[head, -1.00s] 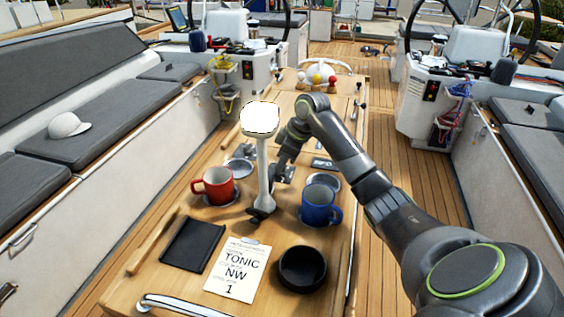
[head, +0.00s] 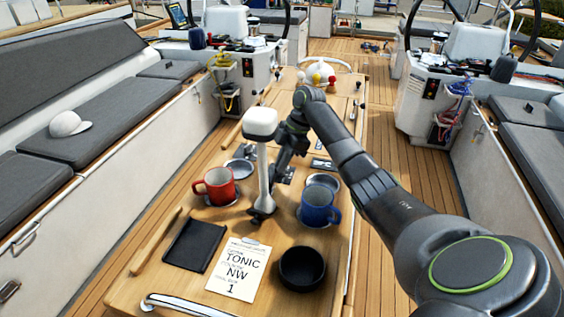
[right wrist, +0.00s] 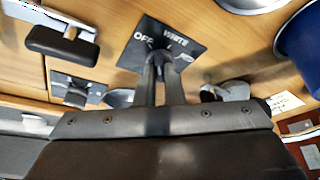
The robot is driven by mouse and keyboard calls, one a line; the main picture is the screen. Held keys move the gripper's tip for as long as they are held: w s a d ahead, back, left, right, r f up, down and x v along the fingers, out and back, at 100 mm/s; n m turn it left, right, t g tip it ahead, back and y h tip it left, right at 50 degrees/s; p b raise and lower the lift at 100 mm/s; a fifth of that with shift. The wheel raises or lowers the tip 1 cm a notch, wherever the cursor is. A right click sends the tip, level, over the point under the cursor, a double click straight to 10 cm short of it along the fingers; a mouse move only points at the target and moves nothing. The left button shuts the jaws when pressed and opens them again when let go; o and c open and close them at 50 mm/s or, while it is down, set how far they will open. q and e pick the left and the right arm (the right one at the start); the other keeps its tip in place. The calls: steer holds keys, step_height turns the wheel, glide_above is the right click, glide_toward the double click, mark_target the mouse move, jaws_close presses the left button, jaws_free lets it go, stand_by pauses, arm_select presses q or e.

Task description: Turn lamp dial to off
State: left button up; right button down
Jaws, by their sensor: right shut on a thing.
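The lamp (head: 264,180) stands upright on the cockpit table with a pale, unlit head (head: 261,122). In the right wrist view a dark dial plate (right wrist: 148,28) carries the words OFF and WHITE and a partly covered third word. My right gripper (right wrist: 161,62) is shut on the dial knob at the plate's middle. The knob is mostly hidden by the fingers, so its pointer cannot be read. In the head view my right gripper (head: 283,172) is just right of the lamp stem, and the dial is hidden there. My left gripper is not in view.
A red mug (head: 216,186) stands left of the lamp and a blue mug (head: 317,206) right of it, close to my arm. A black bowl (head: 302,267), a note card (head: 238,270) and a dark pad (head: 194,245) lie nearer on the table (head: 150,285).

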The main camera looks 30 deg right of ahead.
steer(key=shift+w+r+n+g+b, duration=0.15)
steer(key=shift+n+g+b, duration=0.65)
steer(key=shift+n, duration=1.5)
steer(key=c, duration=1.5)
jaws_free()
steer(key=shift+c, duration=0.2)
steer(key=p+v, duration=0.9)
steer(key=v, duration=0.8)
steer(key=shift+w, duration=0.2)
